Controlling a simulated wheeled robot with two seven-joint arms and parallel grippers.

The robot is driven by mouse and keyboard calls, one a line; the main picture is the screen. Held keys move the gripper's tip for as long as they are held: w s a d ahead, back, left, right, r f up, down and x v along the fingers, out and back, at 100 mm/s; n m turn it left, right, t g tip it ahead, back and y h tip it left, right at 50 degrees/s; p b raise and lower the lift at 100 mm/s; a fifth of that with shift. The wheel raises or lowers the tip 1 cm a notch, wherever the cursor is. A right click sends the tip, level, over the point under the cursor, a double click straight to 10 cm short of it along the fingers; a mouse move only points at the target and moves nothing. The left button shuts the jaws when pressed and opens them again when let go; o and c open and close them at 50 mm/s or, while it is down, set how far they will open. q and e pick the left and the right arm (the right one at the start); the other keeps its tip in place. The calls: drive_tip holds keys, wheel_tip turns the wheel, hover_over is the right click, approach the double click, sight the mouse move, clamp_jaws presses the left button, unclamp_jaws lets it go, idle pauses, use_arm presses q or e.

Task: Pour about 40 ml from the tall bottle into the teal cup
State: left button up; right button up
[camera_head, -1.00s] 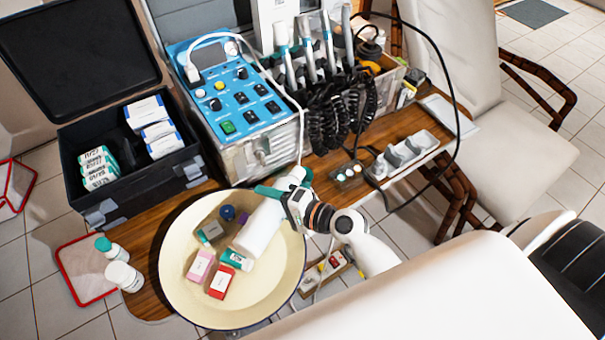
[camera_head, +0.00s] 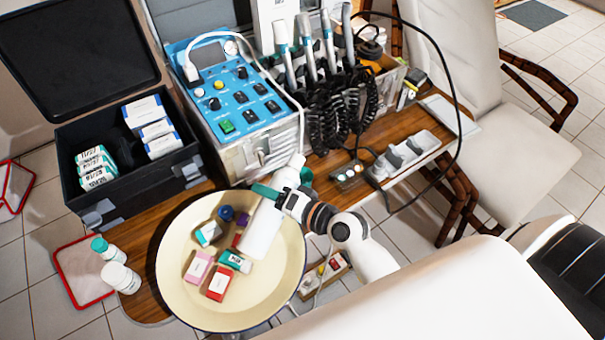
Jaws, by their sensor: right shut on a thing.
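My right gripper (camera_head: 285,187) is shut around a long white bottle (camera_head: 261,233), which looks like the tall bottle. The bottle slants over the right side of a cream basin (camera_head: 185,300); one end points to the upper right and the other down-left over the basin. I cannot tell whether it touches the basin or which end is its mouth. The gripper hides its middle. I cannot make out a teal cup for certain. My left gripper is not in view.
Small boxes lie in the basin, including a red one (camera_head: 219,284) and a pink one (camera_head: 198,267). A black case (camera_head: 140,189), a blue control unit (camera_head: 235,95) and coiled black cables (camera_head: 340,110) stand behind.

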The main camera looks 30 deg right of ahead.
wheel_tip(320, 180, up, 2)
drive_tip(key=shift+w+d+r+n+p, duration=0.1)
drive_tip(key=shift+r+n+p, duration=0.1)
drive_tip(key=shift+n+p, duration=0.35)
drive_tip(key=shift+f, duration=0.1)
idle(1.1)
